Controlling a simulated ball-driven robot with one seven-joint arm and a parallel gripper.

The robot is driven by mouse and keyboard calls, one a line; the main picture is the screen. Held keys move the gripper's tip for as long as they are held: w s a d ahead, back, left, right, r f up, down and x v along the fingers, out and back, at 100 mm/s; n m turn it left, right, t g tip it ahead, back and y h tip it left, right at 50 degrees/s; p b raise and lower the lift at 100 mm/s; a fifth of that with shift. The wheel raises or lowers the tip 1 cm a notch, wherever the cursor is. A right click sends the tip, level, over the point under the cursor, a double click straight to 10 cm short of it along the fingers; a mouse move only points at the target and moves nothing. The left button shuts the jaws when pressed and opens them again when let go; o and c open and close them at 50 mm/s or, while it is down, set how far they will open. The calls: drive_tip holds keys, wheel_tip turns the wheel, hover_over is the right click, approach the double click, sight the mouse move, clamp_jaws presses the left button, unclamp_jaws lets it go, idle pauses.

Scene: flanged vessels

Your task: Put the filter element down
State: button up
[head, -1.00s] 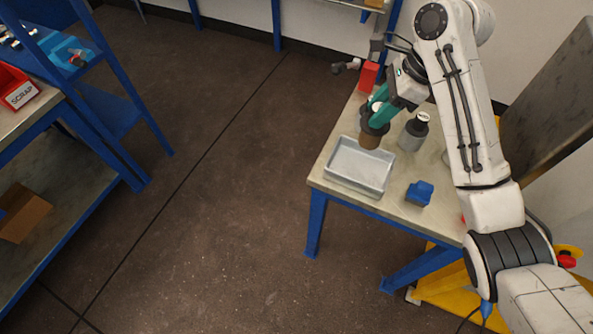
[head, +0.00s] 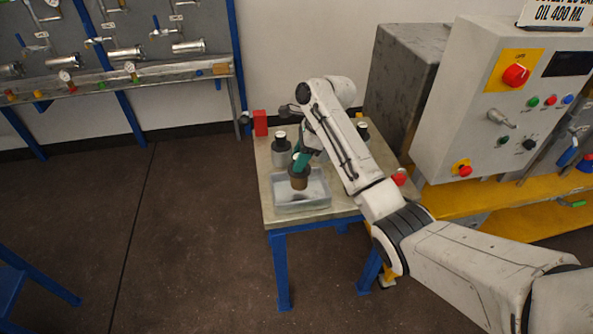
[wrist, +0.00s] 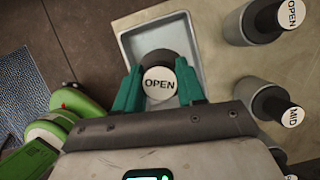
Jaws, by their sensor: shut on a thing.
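The filter element (head: 299,182) is a brown cylinder with a dark upper end. My gripper (head: 301,160) is shut on it from above, its teal fingers on either side.
A grey vessel (head: 281,156) with a dark neck stands behind the tray. In the wrist view, vessels marked OPEN (wrist: 262,22) and MID (wrist: 275,103) stand to the right. A red block (head: 260,123) is at the table's back left. A control cabinet (head: 490,110) stands right.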

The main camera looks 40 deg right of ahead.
drive_tip(key=shift+d+f, duration=0.1)
drive_tip(key=shift+f, duration=1.85)
drive_tip(key=o, duration=1.1)
drive_tip(key=shift+f, duration=0.1)
drive_tip(key=p+v, duration=0.1)
drive_tip(key=v, duration=1.1)
drive_tip(key=shift+s, duration=0.1)
